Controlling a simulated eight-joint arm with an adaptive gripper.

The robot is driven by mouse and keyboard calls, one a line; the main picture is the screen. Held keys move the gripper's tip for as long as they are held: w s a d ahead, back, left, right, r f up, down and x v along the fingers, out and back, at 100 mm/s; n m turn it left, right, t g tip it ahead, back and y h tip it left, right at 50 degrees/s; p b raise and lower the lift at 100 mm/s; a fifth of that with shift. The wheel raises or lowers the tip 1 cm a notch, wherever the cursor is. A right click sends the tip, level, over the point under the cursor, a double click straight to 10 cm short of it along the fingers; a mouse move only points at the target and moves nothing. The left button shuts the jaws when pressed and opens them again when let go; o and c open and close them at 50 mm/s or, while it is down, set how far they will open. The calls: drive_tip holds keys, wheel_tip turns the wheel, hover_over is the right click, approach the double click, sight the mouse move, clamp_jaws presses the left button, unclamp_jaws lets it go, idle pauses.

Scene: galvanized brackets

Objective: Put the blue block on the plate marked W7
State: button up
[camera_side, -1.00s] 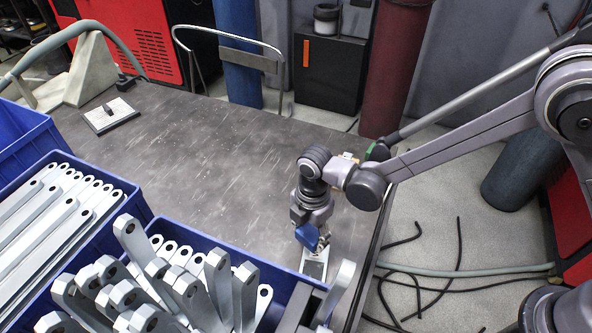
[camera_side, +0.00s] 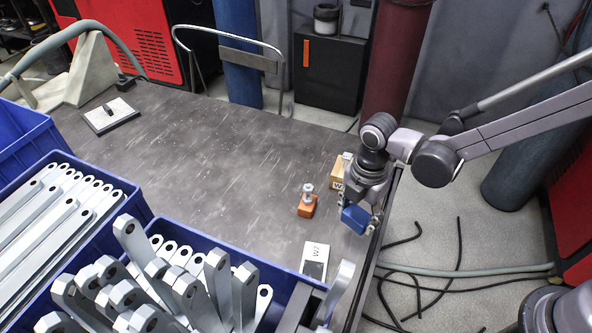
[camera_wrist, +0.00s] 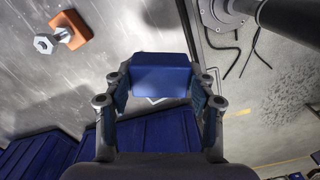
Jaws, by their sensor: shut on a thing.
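The blue block (camera_side: 355,219) is in my gripper (camera_side: 358,214), held near the right edge of the table. The wrist view also shows the blue block (camera_wrist: 160,75) between the two fingers of my gripper (camera_wrist: 160,92). The plate marked W7 (camera_side: 316,251) is white with a dark patch and lies at the front right of the table, left of and nearer than the block. Nothing stands on it. A small pale patch shows under the block in the wrist view; I cannot tell what it is.
An orange block with a bolt on top (camera_side: 307,206) stands left of my gripper. A tan block with a W label (camera_side: 337,178) is just behind it. Blue crates of galvanized brackets (camera_side: 150,222) fill the front left. Another white plate (camera_side: 117,119) lies far back left. The table's middle is clear.

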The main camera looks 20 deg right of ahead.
hover_over(313, 266)
wheel_tip(313, 266, down, 6)
drive_tip(key=shift+d+f, duration=0.1)
drive_tip(key=shift+f, duration=2)
drive_tip(key=shift+f, duration=0.1)
drive_tip(key=o, duration=1.4)
